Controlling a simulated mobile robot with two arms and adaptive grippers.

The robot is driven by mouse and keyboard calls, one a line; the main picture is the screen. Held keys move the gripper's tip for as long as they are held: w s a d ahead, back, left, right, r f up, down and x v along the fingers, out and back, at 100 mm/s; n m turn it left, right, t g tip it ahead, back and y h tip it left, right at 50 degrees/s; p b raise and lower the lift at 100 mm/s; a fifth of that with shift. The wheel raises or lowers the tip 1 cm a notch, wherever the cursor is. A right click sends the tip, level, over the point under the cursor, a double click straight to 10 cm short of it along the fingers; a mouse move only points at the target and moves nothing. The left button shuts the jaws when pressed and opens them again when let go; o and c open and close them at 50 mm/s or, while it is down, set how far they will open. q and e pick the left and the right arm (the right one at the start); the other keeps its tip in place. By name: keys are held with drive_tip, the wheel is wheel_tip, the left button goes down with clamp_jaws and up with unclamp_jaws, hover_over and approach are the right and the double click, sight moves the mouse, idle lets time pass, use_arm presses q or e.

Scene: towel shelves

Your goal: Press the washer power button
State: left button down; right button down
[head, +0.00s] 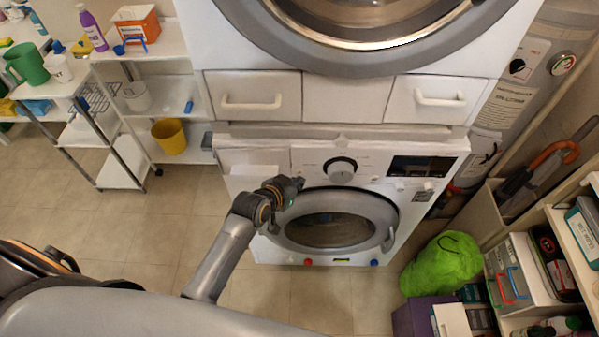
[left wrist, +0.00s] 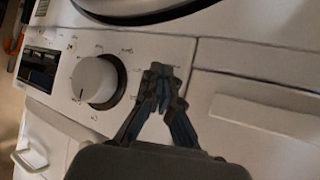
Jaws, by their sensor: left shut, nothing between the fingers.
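The washer's white control panel (head: 378,164) is below a stacked machine, with a round knob (head: 341,170) and dark display (head: 418,166). My left gripper (head: 297,182) is in front of the panel, left of the knob and above the round door (head: 335,218). In the left wrist view its shut, empty fingertips (left wrist: 161,72) show over the panel between the knob (left wrist: 95,80) and the detergent drawer (left wrist: 255,112). I cannot tell if they touch the panel. Small marks surround the knob; no power button can be told apart, and the fingers hide part of the panel. My right gripper is out of view.
White drawers (head: 250,96) with handles lie above the washer, under another round door (head: 365,40). A shelf cart (head: 122,170) stands left, with a yellow bucket (head: 169,136). A green bag (head: 441,262) and shelves (head: 560,232) crowd the right. Floor is clear left of the washer.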

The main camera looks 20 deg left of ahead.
use_arm(q)
drive_tip(key=shift+w, duration=0.1)
drive_tip(key=shift+w+a, duration=0.15)
drive_tip(key=shift+w, duration=0.2)
drive_tip(key=shift+w, duration=0.15)
idle(0.4)
drive_tip(key=shift+s+p, duration=0.6)
drive_tip(key=shift+s, duration=0.05)
